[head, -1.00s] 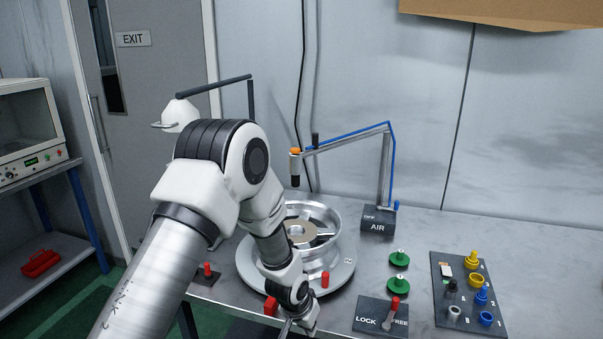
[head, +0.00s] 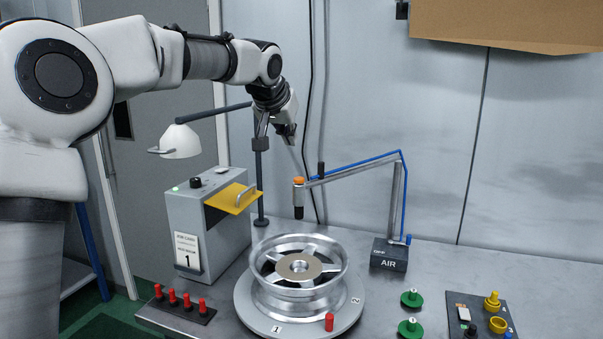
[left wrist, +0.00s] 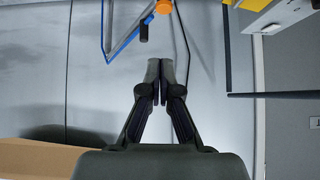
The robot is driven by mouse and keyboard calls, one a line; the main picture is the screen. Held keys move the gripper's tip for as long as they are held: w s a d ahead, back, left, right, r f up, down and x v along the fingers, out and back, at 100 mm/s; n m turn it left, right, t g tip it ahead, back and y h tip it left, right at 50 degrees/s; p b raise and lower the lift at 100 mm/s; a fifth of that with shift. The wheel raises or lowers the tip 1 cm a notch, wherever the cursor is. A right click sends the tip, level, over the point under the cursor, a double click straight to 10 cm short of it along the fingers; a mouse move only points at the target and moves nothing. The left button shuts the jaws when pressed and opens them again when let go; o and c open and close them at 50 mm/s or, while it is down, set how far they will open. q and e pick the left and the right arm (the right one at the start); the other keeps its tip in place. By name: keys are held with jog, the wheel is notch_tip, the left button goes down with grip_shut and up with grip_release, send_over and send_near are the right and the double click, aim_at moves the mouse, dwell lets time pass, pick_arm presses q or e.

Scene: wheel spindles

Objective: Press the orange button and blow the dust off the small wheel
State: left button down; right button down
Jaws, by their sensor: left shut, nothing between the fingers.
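The orange button (head: 299,181) sits on top of the dark air nozzle (head: 299,206), at the free end of the air arm. My right gripper is out of view.
The air arm's post (head: 398,195) stands on the AIR base (head: 389,255) behind the wheel. A grey box (head: 210,235) with a yellow flap, a lamp (head: 181,141) and red pegs (head: 186,301) are at left. Green knobs (head: 411,299) are at right.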

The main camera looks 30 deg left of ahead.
pick_arm(q)
jog(key=shift+s+a+r, duration=0.15)
jog(key=shift+s+r, duration=0.1)
jog(key=shift+r, duration=0.3)
jog(key=p, duration=0.3)
send_over(298, 186)
notch_tip(298, 186, down, 6)
jog(key=f, duration=0.1)
notch_tip(298, 186, down, 4)
jog(key=shift+r, duration=0.25)
jog(key=shift+s+f, duration=0.15)
jog(key=shift+f, duration=0.2)
jog(key=shift+f, duration=0.1)
